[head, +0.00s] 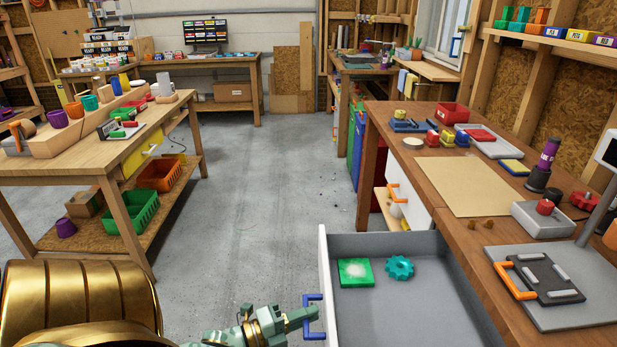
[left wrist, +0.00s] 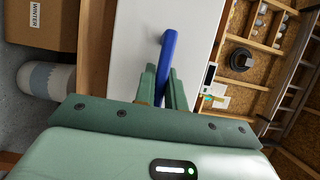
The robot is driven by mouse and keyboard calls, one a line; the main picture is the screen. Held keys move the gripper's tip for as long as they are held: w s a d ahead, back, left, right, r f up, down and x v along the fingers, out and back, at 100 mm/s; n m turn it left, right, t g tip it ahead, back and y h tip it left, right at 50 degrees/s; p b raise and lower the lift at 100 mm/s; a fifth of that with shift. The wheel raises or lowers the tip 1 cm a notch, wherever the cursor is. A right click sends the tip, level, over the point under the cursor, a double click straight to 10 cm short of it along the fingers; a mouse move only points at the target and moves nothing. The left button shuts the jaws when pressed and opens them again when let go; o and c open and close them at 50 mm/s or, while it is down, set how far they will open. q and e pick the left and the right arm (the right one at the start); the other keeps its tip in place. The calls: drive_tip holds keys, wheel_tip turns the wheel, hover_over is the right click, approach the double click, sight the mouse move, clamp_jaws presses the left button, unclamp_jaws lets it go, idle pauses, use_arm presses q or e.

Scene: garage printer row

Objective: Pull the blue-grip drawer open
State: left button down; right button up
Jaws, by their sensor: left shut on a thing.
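The drawer (head: 395,245) stands open from the right-hand bench in the head view, its grey inside showing. Its blue grip (head: 315,318) is on the outside of the white front panel, at the left. In the left wrist view the blue grip (left wrist: 168,55) runs down from the white front (left wrist: 135,40) between my fingers. My left gripper (head: 303,316) is shut on the blue grip; it also shows in the left wrist view (left wrist: 163,90). A green block (head: 355,272) and a teal gear (head: 399,268) lie inside the drawer. My right gripper is not in view.
Another white drawer front with an orange grip (head: 393,193) is farther along the bench. The bench top (head: 470,235) holds a grey plate (head: 560,290) and several small parts. A wooden table (head: 100,165) stands at left. The floor (head: 250,200) between is clear.

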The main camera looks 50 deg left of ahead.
use_arm(q)
drive_tip(key=shift+f, duration=0.1)
drive_tip(key=c, duration=1.5)
unclamp_jaws()
drive_tip(key=shift+o, duration=0.2)
drive_tip(key=p+v, duration=0.1)
drive_tip(key=v, duration=1.5)
drive_tip(key=shift+s+p, duration=0.2)
drive_tip(key=shift+p, duration=0.1)
